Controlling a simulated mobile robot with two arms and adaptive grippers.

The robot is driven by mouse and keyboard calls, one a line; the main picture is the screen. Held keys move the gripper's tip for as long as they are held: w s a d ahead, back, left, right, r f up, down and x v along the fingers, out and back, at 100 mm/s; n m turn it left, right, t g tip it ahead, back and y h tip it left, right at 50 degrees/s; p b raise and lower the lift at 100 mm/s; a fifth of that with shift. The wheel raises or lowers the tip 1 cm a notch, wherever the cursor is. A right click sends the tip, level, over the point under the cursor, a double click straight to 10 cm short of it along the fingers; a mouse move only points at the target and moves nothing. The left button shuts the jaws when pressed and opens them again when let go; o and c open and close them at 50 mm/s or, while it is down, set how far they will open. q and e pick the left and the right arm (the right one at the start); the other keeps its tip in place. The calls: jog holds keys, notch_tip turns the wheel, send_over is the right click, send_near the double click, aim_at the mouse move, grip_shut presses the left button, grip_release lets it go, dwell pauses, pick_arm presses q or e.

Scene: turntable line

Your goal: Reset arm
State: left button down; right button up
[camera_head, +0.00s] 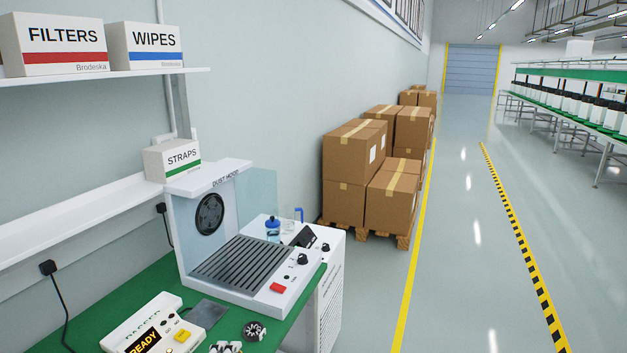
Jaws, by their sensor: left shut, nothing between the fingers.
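My right gripper is not in view.
A tester with a lit READY display (146,342) and a dark flat pad (206,313) lie on the bench. Behind stands a dust hood (210,180) with a slatted grille and red button.

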pick_arm(q)
jog(key=s+a+f+n+g+y, duration=0.2)
jog(key=s+a+f+n+g, duration=0.15)
jog(key=s+f+n, duration=0.2)
jog(key=s+a+f+n+g+y, duration=0.1)
jog(key=s+a+f+n+g, duration=0.1)
jog(key=s+f+n+g, duration=0.35)
jog(key=s+f+n+g+h, duration=0.1)
jog(key=s+f+n+g, duration=0.1)
jog(key=s+f, duration=0.35)
jog(key=s+f+n+g, duration=0.2)
jog(key=s+g, duration=0.1)
jog(key=s, duration=0.5)
notch_tip(320, 180, down, 28)
jog(key=s+g, duration=0.1)
jog(key=s, duration=0.2)
jog(key=s+a+f+g+b, duration=0.1)
jog(key=s+a+f, duration=0.1)
jog(key=s+f, duration=1.3)
jog(key=shift+s+a+f+g, duration=0.3)
jog(key=shift+s, duration=0.2)
